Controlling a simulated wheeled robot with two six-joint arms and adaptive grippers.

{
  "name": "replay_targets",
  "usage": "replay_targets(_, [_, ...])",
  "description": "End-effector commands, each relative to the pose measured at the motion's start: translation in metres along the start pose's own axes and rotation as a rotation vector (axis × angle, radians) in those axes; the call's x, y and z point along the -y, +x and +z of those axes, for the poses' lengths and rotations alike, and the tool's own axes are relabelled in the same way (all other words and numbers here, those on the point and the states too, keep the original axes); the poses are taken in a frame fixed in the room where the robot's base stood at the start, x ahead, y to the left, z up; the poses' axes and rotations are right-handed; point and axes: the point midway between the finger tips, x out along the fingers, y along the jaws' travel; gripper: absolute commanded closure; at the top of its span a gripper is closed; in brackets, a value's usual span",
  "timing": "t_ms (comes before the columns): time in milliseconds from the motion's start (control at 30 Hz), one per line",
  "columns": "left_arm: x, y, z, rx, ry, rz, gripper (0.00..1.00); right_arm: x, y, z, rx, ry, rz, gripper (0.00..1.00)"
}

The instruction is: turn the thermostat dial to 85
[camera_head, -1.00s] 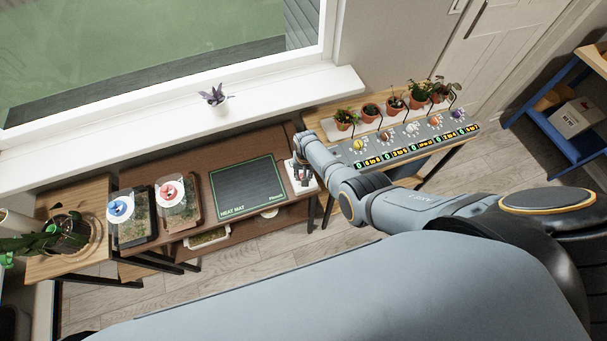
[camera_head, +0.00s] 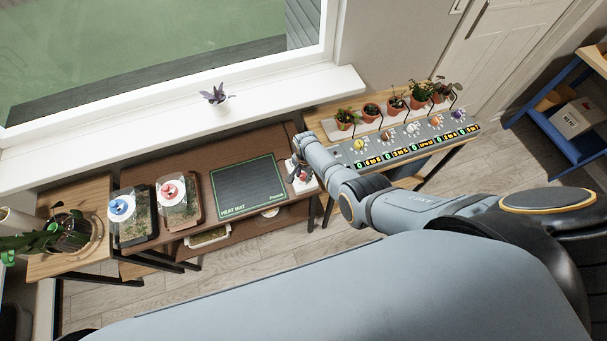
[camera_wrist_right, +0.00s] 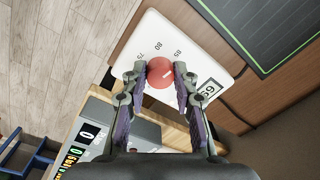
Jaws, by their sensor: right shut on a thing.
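The thermostat is a white plate (camera_head: 308,187) at the right end of the brown bench in the head view. In the right wrist view the plate (camera_wrist_right: 150,30) carries a round red dial (camera_wrist_right: 159,69) with a short white mark. The numbers 75, 80 and 85 show around the dial, and a small framed display (camera_wrist_right: 209,89) stands beside it. My right gripper (camera_wrist_right: 160,76) is shut on the red dial, one finger on each side. It also shows over the plate in the head view (camera_head: 300,174). Which number the mark meets I cannot tell. My left gripper is out of view.
A black heat mat (camera_head: 248,186) lies left of the thermostat. Two clear-covered trays with a blue knob (camera_head: 120,207) and a red knob (camera_head: 169,190) stand further left. A grey panel (camera_head: 420,135) with several coloured knobs and potted seedlings stands to the right.

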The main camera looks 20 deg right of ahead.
Motion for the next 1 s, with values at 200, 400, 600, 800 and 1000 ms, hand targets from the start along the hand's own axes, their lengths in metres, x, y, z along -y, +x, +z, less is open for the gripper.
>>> replay_targets(200, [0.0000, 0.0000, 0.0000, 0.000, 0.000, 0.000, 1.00, 0.0003, -0.0002, -0.0002, -0.001, 0.008, -0.001, 1.00])
replay_targets(400, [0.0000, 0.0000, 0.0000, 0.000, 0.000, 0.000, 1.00, 0.0003, -0.0002, -0.0002, 0.000, 0.008, -0.001, 1.00])
replay_targets(600, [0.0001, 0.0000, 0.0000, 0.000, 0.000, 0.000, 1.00, 0.0002, -0.0001, -0.0001, 0.000, 0.007, -0.001, 0.48])
replay_targets(800, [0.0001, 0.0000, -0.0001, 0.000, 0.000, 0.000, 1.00, 0.0001, -0.0001, -0.0001, 0.000, 0.007, 0.000, 0.48])
replay_targets(1000, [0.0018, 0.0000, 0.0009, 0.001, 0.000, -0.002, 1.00, 0.0008, -0.0049, -0.0002, -0.001, 0.006, -0.001, 0.48])
